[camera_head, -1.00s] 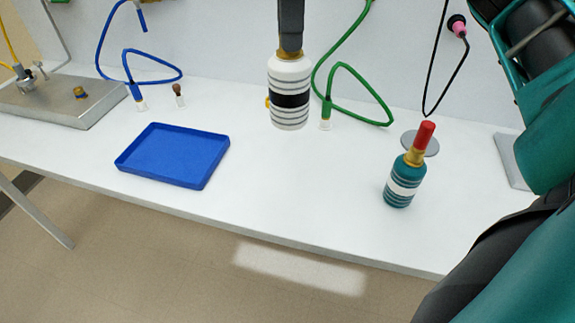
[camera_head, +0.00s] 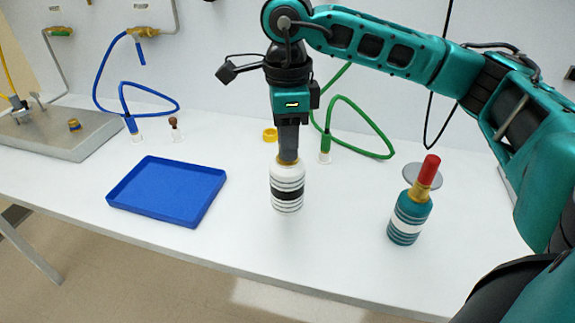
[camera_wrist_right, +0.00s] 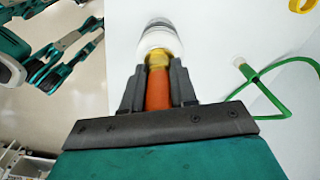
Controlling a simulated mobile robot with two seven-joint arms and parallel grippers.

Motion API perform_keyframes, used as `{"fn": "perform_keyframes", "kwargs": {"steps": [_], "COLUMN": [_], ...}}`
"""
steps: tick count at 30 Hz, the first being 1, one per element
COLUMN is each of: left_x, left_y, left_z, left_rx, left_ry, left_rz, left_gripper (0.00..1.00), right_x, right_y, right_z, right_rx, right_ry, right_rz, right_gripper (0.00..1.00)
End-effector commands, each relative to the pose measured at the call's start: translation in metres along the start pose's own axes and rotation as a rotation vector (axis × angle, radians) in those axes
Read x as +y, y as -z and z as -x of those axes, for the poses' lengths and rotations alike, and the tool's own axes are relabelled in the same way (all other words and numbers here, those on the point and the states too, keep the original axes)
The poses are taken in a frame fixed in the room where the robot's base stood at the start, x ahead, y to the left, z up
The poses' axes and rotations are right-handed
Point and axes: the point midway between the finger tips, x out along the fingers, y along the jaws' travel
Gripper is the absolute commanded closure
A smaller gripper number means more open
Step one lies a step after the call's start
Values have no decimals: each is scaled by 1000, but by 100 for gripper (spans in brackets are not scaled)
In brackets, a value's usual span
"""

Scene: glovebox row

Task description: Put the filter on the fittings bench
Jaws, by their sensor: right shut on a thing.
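A white filter (camera_head: 287,190) with a black band and gold neck is upright in my right gripper (camera_head: 288,155), over the middle of the white bench (camera_head: 340,225). In the right wrist view the gripper's two fingers (camera_wrist_right: 157,85) are shut on the orange stem (camera_wrist_right: 158,92) above the gold collar; the white body points away. I cannot tell whether the filter's base touches the bench or hangs just above it. My left gripper is not in view.
A blue tray (camera_head: 168,217) lies left of the filter. A teal bottle (camera_head: 408,215) with a red top stands to the right, near a grey disc (camera_head: 423,176). Behind are a green hose (camera_head: 375,138) and a yellow ring (camera_head: 270,134). A metal plate (camera_head: 60,140) is far left.

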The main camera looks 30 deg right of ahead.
Motion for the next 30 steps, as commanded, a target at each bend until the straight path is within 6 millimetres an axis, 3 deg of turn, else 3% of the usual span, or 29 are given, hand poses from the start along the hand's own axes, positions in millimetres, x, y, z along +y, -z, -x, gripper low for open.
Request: {"fn": "perform_keyframes", "kwargs": {"steps": [13, 26, 27, 30], "left_x": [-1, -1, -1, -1], "left_y": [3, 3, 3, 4], "left_z": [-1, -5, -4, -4], "left_rx": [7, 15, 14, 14], "left_ry": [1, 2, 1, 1], "left_rz": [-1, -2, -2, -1], "left_gripper": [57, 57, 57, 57], "right_x": [0, -1, 0, 0], "right_y": [0, 0, 0, 0], "right_z": [-51, -60, -59, -59], "right_rx": [0, -2, -1, -1], "right_ry": [1, 2, 1, 1], "right_rz": [-1, 0, 0, 0], "right_gripper": [100, 100, 71, 61]}}
